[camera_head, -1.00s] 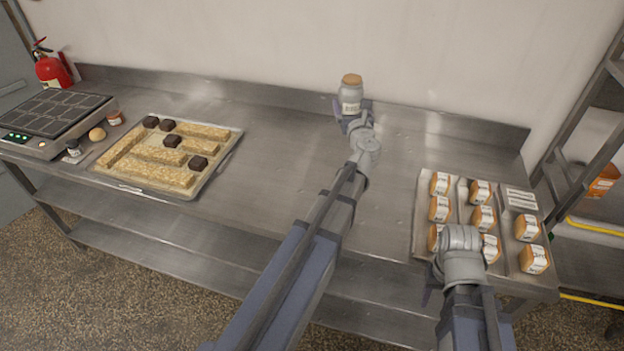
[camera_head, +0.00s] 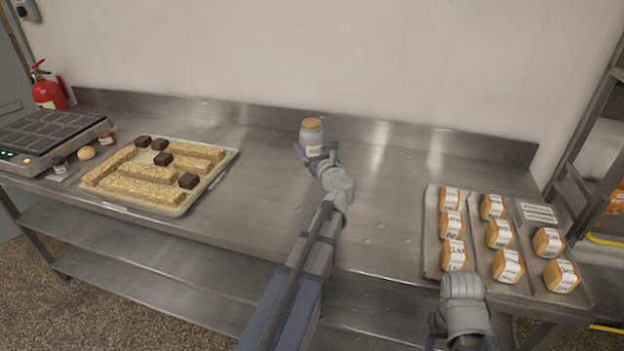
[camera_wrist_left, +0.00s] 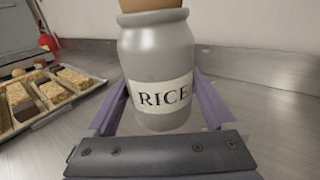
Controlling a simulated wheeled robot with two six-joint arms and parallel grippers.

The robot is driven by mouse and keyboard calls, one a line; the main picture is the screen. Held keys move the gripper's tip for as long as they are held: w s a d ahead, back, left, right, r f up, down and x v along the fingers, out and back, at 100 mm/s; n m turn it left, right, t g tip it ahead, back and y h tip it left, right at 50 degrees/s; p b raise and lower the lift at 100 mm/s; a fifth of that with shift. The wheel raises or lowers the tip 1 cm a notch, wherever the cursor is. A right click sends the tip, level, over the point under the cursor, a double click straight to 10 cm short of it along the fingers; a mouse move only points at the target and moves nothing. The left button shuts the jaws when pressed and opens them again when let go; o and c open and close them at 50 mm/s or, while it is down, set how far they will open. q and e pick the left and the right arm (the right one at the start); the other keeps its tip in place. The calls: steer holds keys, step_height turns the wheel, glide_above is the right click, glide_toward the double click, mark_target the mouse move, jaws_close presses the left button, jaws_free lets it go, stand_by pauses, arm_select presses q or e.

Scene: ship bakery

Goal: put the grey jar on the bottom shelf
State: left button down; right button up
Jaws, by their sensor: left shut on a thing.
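The grey jar (camera_head: 312,135) has a cork-coloured lid and a pale label; in the left wrist view its label reads RICE (camera_wrist_left: 160,75). My left gripper (camera_head: 316,155) is shut on the jar, with one purple finger on each side of it. The jar is upright at the middle of the steel table, toward the back; I cannot tell whether its base touches the top. My right gripper (camera_head: 462,318) is over the table's front edge at the lower right, and its fingers are mostly hidden. The bottom shelf (camera_head: 130,283) shows below the table at the left.
A tray of oat bars (camera_head: 185,203) and dark cubes lies at the left, beside a hot plate (camera_head: 45,140). A tray (camera_head: 432,232) of several labelled loaves lies at the right. The tabletop between the trays is bare. A rack stands at the far right.

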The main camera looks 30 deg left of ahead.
arm_select(q)
step_height(320, 180, down, 5)
steer(key=b, duration=0.4)
steer(key=shift+f, duration=0.15)
step_height(320, 180, down, 4)
steer(key=b, duration=0.4)
steer(key=shift+r, duration=0.25)
steer(key=shift+f, duration=0.1)
jaws_free()
steer(key=shift+d+r, duration=0.1)
steer(key=shift+r, duration=0.1)
steer(key=v, duration=1.2)
steer(key=shift+f, duration=0.1)
